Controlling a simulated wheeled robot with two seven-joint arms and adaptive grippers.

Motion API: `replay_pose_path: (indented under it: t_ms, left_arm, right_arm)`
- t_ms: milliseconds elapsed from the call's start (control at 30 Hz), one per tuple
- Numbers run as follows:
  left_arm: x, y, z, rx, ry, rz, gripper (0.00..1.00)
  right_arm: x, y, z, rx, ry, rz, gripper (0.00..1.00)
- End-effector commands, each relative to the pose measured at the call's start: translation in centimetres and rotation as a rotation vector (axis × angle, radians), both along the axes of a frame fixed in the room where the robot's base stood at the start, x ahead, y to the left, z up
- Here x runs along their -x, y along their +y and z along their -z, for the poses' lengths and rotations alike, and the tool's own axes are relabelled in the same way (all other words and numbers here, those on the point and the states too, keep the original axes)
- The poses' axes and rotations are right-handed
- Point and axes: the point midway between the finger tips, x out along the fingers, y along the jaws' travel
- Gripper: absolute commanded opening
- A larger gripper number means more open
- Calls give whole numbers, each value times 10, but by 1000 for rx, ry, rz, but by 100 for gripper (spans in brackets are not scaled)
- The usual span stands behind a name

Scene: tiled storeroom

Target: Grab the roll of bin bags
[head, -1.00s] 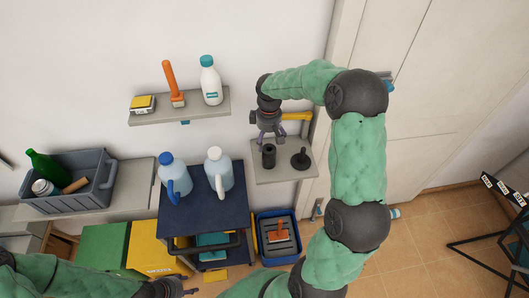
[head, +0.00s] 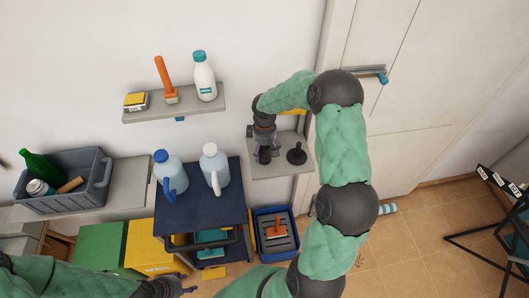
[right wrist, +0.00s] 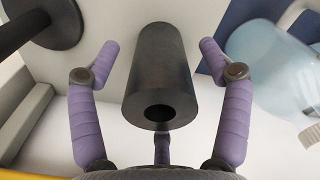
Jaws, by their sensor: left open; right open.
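The roll of bin bags (head: 265,155) is a dark cylinder with a hollow core, standing on the small grey shelf (head: 268,172). In the right wrist view the roll (right wrist: 160,75) lies between the spread purple fingers of my right gripper (right wrist: 160,68), with a visible gap on each side. In the head view my right gripper (head: 265,147) is over the roll from above and partly hides it. My right gripper is open and empty. My left gripper (head: 182,288) is open at the bottom edge, far from the roll.
A black plunger-like object (head: 297,154) stands right of the roll on the same shelf. Two pale jugs stand on the dark blue cart (head: 230,187) to the left. A wall shelf (head: 150,113) holds a brush, a sponge and a bottle (head: 204,80). A blue bin (head: 258,215) is below.

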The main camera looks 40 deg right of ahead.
Motion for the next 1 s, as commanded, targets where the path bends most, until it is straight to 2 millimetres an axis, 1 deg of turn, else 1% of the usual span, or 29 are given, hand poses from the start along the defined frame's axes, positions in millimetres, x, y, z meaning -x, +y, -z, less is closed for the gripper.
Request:
replay_pose_path:
  t_ms: [67, 167, 200, 267, 300, 333, 600, 733, 867, 967, 1000]
  left_arm:
    - [0, 0, 0, 0, 0, 0, 52]
    - [0, 0, 0, 0, 0, 0, 52]
    - [0, 0, 0, 0, 0, 0, 52]
    - [0, 0, 0, 0, 0, 0, 52]
    - [0, 0, 0, 0, 0, 0, 52]
    - [0, 0, 0, 0, 0, 0, 52]
    - [0, 0, 0, 0, 0, 0, 52]
    - [0, 0, -1, 0, 0, 0, 52]
    - [0, 0, -2, 0, 0, 0, 52]
    - [0, 0, -3, 0, 0, 0, 52]
    - [0, 0, -4, 0, 0, 0, 52]
  right_arm:
    - [0, 0, 0, 0, 0, 0, 79]
    - [0, 0, 0, 0, 0, 0, 53]
    - [0, 0, 0, 0, 0, 0, 42]
    - [0, 0, -1, 0, 0, 0, 25]
    - [0, 0, 0, 0, 0, 0, 14]
    - [0, 0, 0, 0, 0, 0, 12]
    - [0, 0, -1, 0, 0, 0, 12]
    - [-1, 0, -5, 1, -1, 0, 12]
    - [-1, -1, -17, 3, -2, 1, 12]
    - [-1, -1, -32, 2, -4, 1, 12]
    - [-1, 3, -38, 1, -2, -1, 12]
